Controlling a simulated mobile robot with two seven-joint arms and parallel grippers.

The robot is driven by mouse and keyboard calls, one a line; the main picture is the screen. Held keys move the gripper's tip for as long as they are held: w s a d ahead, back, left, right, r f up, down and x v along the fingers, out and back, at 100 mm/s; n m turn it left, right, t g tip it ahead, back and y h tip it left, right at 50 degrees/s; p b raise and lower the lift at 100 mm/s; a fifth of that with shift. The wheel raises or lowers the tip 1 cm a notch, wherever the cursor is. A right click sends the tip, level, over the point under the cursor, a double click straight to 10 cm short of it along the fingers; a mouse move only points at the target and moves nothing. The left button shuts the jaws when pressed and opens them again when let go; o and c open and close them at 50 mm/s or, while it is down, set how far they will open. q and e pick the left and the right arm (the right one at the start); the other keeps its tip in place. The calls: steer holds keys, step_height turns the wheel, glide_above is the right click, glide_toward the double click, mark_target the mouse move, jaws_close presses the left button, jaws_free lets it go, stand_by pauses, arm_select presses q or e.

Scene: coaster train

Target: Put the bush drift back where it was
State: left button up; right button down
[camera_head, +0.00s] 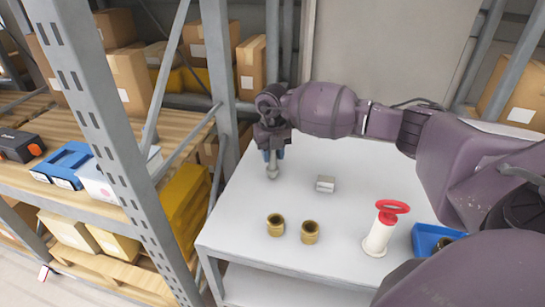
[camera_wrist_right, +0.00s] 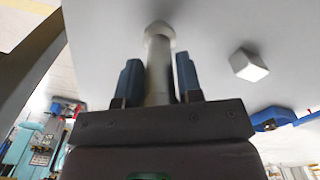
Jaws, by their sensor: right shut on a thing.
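The bush drift (camera_head: 272,171) is a grey metal rod with a wider round end. It hangs roughly upright under my right gripper (camera_head: 272,152), its wide end low over the back left of the grey-white table (camera_head: 240,205). I cannot tell whether it touches the top. In the right wrist view the drift (camera_wrist_right: 158,65) sits between the two blue fingers of my right gripper (camera_wrist_right: 158,82), which are shut on it. My left gripper is not in view.
A small pale block (camera_head: 326,184) lies right of the drift. Two brass bushes (camera_head: 275,225) (camera_head: 310,232) stand nearer the front. A cream tool with a red handle (camera_head: 380,235) and a blue tray (camera_head: 425,240) are at the right. Metal shelving (camera_head: 110,130) stands left of the table.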

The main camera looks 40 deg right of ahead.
steer(key=shift+f, duration=0.55)
steer(key=shift+f, duration=0.2)
steer(key=c, duration=0.8)
jaws_free()
step_height(320, 180, up, 12)
steer(key=shift+r, duration=0.2)
